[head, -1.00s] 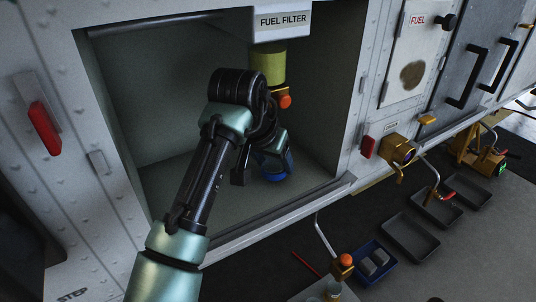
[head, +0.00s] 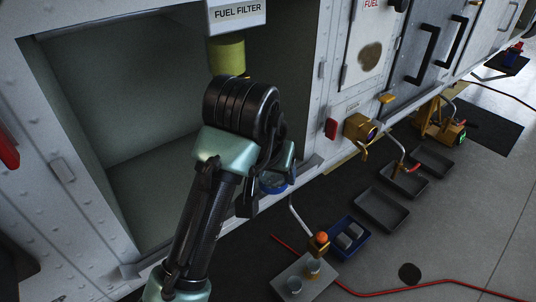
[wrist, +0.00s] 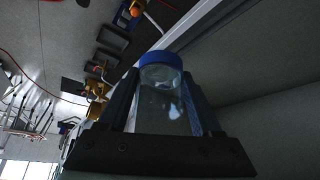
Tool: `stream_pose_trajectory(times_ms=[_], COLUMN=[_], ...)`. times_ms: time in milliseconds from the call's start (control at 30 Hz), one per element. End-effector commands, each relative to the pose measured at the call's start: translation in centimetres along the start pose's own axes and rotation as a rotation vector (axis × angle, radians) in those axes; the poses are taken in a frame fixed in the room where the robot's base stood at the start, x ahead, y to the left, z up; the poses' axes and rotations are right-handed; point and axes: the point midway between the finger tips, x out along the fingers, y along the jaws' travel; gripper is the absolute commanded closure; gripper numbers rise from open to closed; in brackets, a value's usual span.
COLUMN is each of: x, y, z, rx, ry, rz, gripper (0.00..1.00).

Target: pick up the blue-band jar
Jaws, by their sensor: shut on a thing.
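The blue-band jar (wrist: 161,90) is a clear glass jar with a blue band at its far end in the wrist view. My gripper (wrist: 163,85) is shut on it, one dark finger on each side. In the head view the jar (head: 274,187) shows only as a bit of blue and clear glass below my wrist, by the front sill of the open bay. My arm hides most of the jar and my gripper there.
A small stand (head: 318,288) with two clear cups is below. A blue tray (head: 348,237), grey trays (head: 382,208) and a red hose (head: 440,284) lie on the floor.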

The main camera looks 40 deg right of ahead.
Motion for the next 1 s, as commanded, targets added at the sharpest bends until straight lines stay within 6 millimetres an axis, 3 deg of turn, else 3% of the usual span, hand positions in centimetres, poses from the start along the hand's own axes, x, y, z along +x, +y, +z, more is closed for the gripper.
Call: stream_pose_trajectory(times_ms=[500, 1000], x=[-6.2, -9.7], y=[0.1, 0.0], z=[-3.6, -5.6], rx=[0.003, 0.000], ry=[0.002, 0.002], rz=[0.001, 0.001], gripper=[1.00, 1.00])
